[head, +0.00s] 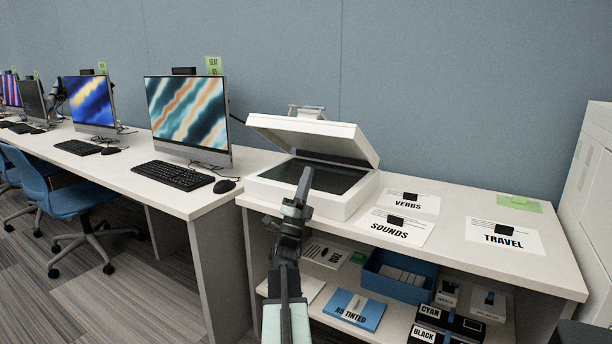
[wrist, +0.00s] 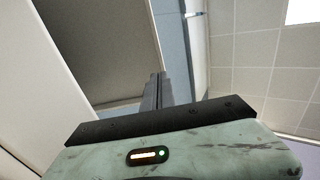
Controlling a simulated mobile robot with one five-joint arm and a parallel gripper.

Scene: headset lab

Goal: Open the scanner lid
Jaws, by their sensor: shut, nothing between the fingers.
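The white scanner (head: 330,194) stands on the left end of the white counter. Its lid (head: 310,135) is tilted up at the back, leaving a wedge-shaped gap over the dark glass (head: 338,179). My gripper (head: 306,174) is shut and empty, in front of the opening and below the lid's raised front edge in the head view. In the wrist view the shut fingers (wrist: 154,92) point up beside a large pale panel with a grey face, likely the lid (wrist: 95,45). I cannot tell whether the fingers touch it.
Cards marked VERBS (head: 408,202), SOUNDS (head: 396,228) and TRAVEL (head: 505,238) lie on the counter to the right. A shelf below holds a blue bin (head: 398,277) and boxes. A desk with a monitor (head: 188,118), keyboard (head: 173,175) and mouse (head: 224,186) stands left.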

